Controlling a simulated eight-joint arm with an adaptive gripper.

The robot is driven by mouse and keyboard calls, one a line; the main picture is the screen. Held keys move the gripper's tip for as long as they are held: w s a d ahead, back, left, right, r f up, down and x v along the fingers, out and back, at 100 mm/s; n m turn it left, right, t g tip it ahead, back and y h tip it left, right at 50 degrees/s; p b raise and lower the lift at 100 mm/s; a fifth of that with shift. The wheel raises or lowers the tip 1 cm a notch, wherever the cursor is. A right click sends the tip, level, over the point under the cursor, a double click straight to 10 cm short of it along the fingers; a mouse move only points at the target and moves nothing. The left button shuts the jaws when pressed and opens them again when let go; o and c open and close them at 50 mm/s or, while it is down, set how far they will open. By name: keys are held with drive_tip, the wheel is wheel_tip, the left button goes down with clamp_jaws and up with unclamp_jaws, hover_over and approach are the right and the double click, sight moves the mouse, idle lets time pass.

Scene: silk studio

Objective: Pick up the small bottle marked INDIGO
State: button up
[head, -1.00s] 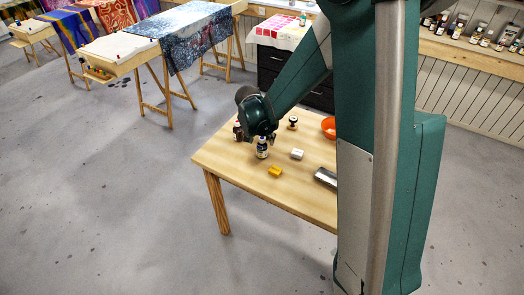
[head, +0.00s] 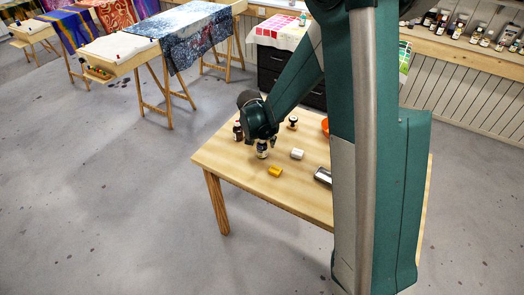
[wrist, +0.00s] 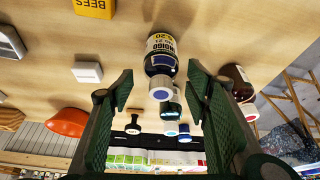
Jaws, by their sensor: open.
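The small bottle marked INDIGO (wrist: 160,45) has a yellow and white label, a dark body and a white cap with a blue ring. In the wrist view it appears upside down, its cap end near the space between my fingertips. My gripper (wrist: 161,84) is open, with one green finger on each side and a visible gap to the bottle. In the head view the bottle (head: 262,153) stands on the wooden table (head: 225,160) directly below my gripper (head: 262,141), which partly hides it.
A brown bottle (wrist: 237,82) stands close to my right finger in the wrist view. Another dark bottle (wrist: 171,108) is behind INDIGO. A yellow block (head: 275,171), white block (head: 297,154), metal tin (head: 323,177), stamp (head: 292,122) and orange bowl (head: 325,126) share the table.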

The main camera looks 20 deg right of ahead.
sight(264, 145)
drive_tip(key=shift+b+x, duration=0.4)
drive_tip(key=shift+x, duration=2.2)
drive_tip(key=shift+a, duration=0.1)
drive_tip(key=c, duration=1.1)
